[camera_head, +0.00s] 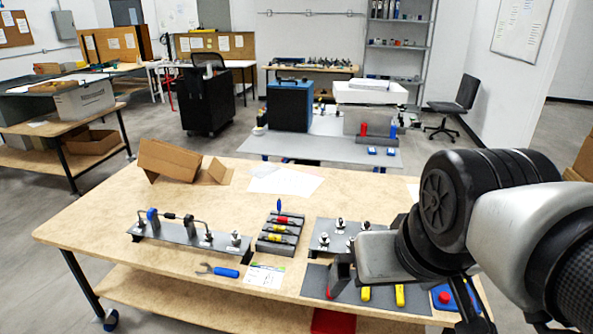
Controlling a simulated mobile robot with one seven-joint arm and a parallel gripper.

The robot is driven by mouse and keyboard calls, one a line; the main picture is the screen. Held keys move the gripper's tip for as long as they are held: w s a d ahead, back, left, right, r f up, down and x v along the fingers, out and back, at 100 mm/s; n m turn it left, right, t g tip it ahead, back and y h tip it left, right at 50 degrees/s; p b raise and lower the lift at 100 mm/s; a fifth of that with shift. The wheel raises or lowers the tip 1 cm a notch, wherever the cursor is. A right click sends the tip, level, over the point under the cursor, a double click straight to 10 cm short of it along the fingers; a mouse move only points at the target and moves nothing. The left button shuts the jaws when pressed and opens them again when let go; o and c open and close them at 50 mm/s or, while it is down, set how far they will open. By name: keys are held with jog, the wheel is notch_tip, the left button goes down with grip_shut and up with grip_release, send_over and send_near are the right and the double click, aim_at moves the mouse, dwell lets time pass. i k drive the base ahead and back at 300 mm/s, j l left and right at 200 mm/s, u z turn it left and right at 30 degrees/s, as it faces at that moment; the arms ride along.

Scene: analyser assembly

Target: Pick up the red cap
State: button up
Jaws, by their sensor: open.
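A small red round piece (445,297) sits on a blue block at the right front of the table; it may be the red cap, but it is too small to be certain. Another red piece (331,291) shows at the left edge of the dark mat, partly hidden behind a dark finger of my gripper. My gripper (403,296) reaches in from the right above the front right of the table. It is open, with no object seen between its fingers. The arm hides part of the table's right side.
Yellow-handled pieces (399,295) lie on the dark mat (317,281). Metal plates with fittings (190,236), a screwdriver rack (279,232), a blue-handled wrench (222,271) and an open cardboard box (168,160) occupy the wooden table (95,214). A red bin (332,321) shows below its front edge.

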aim_at(444, 298)
jog(key=l+z, duration=0.1)
jog(key=z, duration=0.25)
jog(key=i+l+z, duration=0.1)
jog(key=z, duration=0.25)
jog(key=i+z, duration=0.3)
jog(key=l+u, duration=0.25)
jog(key=l, duration=0.2)
jog(key=k+l+u, duration=0.25)
jog(key=i, duration=0.4)
jog(key=j+z, duration=0.3)
jog(key=j, duration=0.55)
jog(key=k+j+z, duration=0.1)
jog(key=j+z, duration=0.2)
jog(key=j, duration=0.55)
jog(key=l, duration=0.2)
jog(key=z, duration=0.05)
